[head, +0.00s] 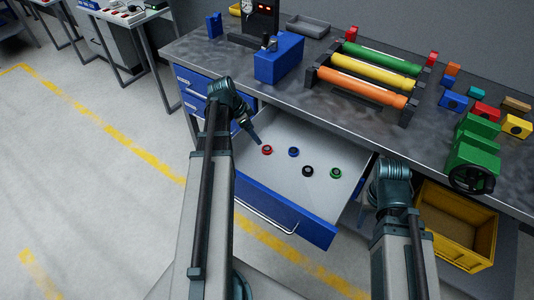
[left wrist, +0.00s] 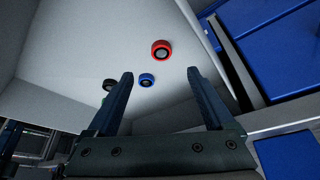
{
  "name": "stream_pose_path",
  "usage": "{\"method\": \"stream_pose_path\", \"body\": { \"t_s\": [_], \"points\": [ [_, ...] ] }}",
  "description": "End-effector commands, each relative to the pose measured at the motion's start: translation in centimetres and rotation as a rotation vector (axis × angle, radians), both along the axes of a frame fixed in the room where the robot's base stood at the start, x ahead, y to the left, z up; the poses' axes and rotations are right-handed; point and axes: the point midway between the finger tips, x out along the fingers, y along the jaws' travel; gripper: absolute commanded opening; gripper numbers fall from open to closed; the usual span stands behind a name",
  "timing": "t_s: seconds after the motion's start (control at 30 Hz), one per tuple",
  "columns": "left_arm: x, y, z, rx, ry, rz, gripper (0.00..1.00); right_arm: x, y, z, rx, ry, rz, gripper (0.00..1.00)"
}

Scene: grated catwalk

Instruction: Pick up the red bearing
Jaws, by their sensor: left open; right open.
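The red bearing (head: 267,150) lies in the open drawer (head: 290,205), at the left of several small bearings. In the left wrist view the red bearing (left wrist: 162,49) shows just beyond the fingertips, roughly centred between them but not enclosed. My left gripper (head: 254,134) is over the drawer close to the red bearing; its open, empty fingers (left wrist: 160,74) show in the left wrist view. My right gripper (head: 365,197) is at the drawer's right side, open, with its fingers mostly hidden.
A blue bearing (head: 293,152), a black bearing (head: 307,171) and a green bearing (head: 335,173) share the drawer. The workbench (head: 225,55) above holds coloured rollers (head: 370,75) and blocks. A yellow crate (head: 455,230) stands at the right. The drawer's walls bound the space.

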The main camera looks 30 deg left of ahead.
Motion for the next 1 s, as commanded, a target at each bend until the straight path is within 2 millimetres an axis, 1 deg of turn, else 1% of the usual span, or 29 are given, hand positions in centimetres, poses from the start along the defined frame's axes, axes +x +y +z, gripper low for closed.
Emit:
{"method": "stream_pose_path", "body": {
  "t_s": [0.03, 0.3, 0.4, 0.57, 0.67, 0.77, 1.0],
  "points": [
    [0.3, -0.2, -1.5, 0.0, 0.0, -0.001, 0.86, 0.0, 0.0, -1.5, 0.0, 0.0, 0.0, 0.5],
    [1.6, -1.1, -5.2, 0.0, 0.0, -0.001, 0.86, 0.0, 0.0, -5.2, 0.0, 0.0, 0.001, 0.5],
    [1.8, -1.4, -5.7, 0.0, 0.0, 0.0, 0.86, 0.0, 0.0, -5.7, 0.0, 0.0, 0.001, 0.5],
    [1.9, -1.5, -5.6, 0.0, 0.0, 0.001, 0.86, 0.0, 0.0, -5.6, 0.0, 0.0, 0.001, 0.5],
    [1.9, -1.5, -5.9, 0.0, 0.0, 0.001, 0.86, 0.0, 0.0, -5.9, 0.0, 0.0, 0.001, 0.5],
    [2.2, -1.6, -6.6, 0.0, 0.0, 0.0, 0.86, 0.0, 0.0, -6.6, 0.0, 0.0, 0.001, 0.5],
    [3.2, -2.1, -9.5, 0.0, 0.001, -0.001, 0.86, 0.0, 0.0, -9.5, 0.0, 0.0, 0.001, 0.5]
  ]
}}
